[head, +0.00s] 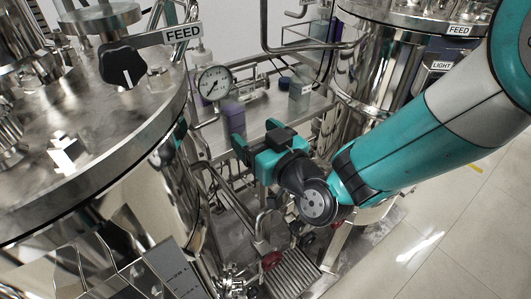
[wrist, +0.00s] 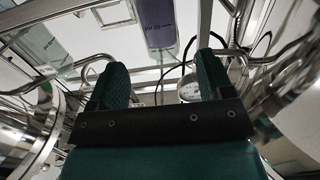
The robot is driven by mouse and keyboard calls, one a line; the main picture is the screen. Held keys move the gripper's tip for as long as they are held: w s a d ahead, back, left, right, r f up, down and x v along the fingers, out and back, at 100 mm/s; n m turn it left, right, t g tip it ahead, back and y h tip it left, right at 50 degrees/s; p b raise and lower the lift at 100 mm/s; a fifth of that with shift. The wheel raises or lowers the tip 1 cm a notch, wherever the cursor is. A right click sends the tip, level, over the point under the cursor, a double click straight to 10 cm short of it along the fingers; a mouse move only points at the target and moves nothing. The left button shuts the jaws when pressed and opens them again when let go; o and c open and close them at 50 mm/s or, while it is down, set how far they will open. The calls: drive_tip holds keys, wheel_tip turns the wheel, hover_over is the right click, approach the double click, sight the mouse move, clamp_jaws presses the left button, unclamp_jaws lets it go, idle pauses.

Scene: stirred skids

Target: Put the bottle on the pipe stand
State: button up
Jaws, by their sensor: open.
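A purple bottle (head: 232,116) stands between the two steel vessels, just beyond my gripper. It also shows in the wrist view (wrist: 157,22), at the top, ahead of the gap between the fingers. A pale, translucent bottle (head: 300,94) stands further right in the head view. I cannot tell which bottle the task means. My gripper (head: 243,148) is open and points left; in the wrist view its two green fingers (wrist: 163,70) are apart with no bottle between them. Steel pipework shows around the fingers, but I cannot tell which part is the pipe stand.
A large steel vessel (head: 90,120) fills the left, and another (head: 375,75) stands at the back right. A pressure gauge (head: 214,83) stands close to the purple bottle. A steel table (head: 275,115) lies behind. Open floor (head: 440,220) is at right.

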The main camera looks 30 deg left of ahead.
drive_tip(key=b+v, duration=0.2)
drive_tip(key=v, duration=0.1)
drive_tip(key=shift+d, duration=0.1)
drive_tip(key=d+r+g+h, duration=0.4)
drive_tip(key=d+r, duration=0.1)
drive_tip(key=d, duration=0.7)
drive_tip(key=s+d+m+g+h, duration=0.2)
drive_tip(key=s+d+h, duration=0.2)
drive_tip(key=d, duration=0.6)
drive_tip(key=s+d+m+g+h, duration=0.2)
drive_tip(key=s+d+m+h, duration=0.1)
drive_tip(key=s+d, duration=0.5)
drive_tip(key=d, duration=0.3)
drive_tip(key=shift+r+m+h, duration=0.3)
drive_tip(key=shift+h, duration=0.1)
